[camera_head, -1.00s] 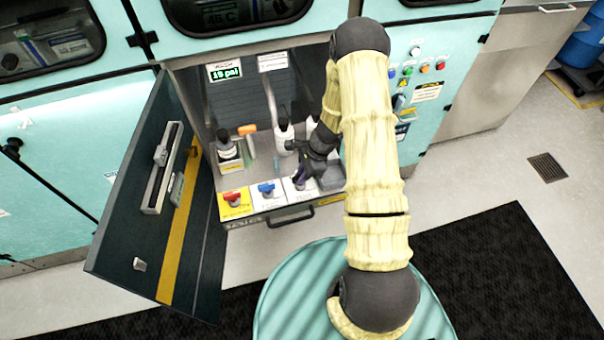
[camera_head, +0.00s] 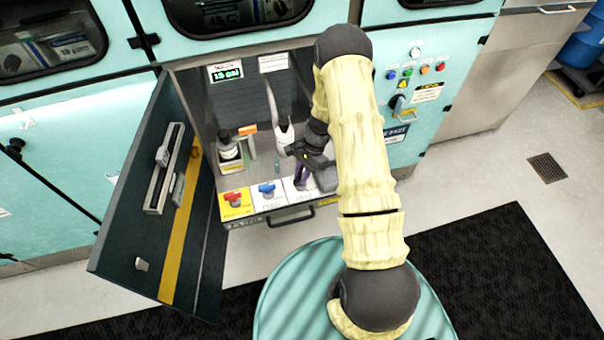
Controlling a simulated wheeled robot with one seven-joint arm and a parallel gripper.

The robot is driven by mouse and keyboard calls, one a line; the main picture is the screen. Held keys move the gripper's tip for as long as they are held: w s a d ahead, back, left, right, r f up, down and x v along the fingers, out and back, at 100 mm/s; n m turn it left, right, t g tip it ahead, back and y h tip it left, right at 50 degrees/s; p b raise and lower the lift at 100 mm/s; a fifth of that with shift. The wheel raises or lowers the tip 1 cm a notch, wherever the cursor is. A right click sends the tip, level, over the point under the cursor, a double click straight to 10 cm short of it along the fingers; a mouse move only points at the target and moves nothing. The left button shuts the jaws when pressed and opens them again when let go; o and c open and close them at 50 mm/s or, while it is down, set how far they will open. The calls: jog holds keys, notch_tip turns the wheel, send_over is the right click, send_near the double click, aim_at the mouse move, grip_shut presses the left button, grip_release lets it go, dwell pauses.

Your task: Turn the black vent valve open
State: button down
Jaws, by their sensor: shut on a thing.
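The black vent valve is on the white panel (camera_head: 292,196) at the right end of a row of valve panels on the cabinet's lower front ledge. My gripper (camera_head: 302,183) reaches down over this panel from the right and is shut on the valve's handle. The gripper and wrist hide most of the valve, so the handle's exact angle cannot be told. To its left are a blue valve (camera_head: 266,188) on a white panel and a red valve (camera_head: 233,196) on a yellow panel.
The dark cabinet door (camera_head: 140,230) stands open at left. Bottles (camera_head: 228,148) (camera_head: 284,136) and an orange-topped item (camera_head: 247,130) stand behind the valves. A green display (camera_head: 227,72) hangs at the back. A drawer handle (camera_head: 290,218) sits below the panels.

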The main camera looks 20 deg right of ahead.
jog(key=n+g+h, duration=0.1)
jog(key=n, duration=0.2)
jog(key=n+b, duration=0.1)
jog(key=n, duration=0.2)
jog(key=shift+w+a+n+g+h, duration=0.1)
jog(key=shift+w+n+g+h, duration=0.1)
jog(key=shift+n+g+h, duration=0.15)
jog(key=n+h, duration=0.1)
jog(key=n, duration=0.2)
jog(key=n+h, duration=0.1)
jog(key=n, duration=0.2)
jog(key=shift+a+g+b, duration=0.15)
jog(key=shift+g+b, duration=0.2)
jog(key=shift+b, duration=0.05)
jog(key=c, duration=1.4)
grip_release()
jog(key=b+v, duration=0.1)
jog(key=v, duration=1.6)
jog(key=shift+w+a+r+b, duration=0.2)
jog(key=shift+a+b, duration=0.1)
jog(key=shift+b, duration=0.1)
jog(key=shift+s, duration=0.1)
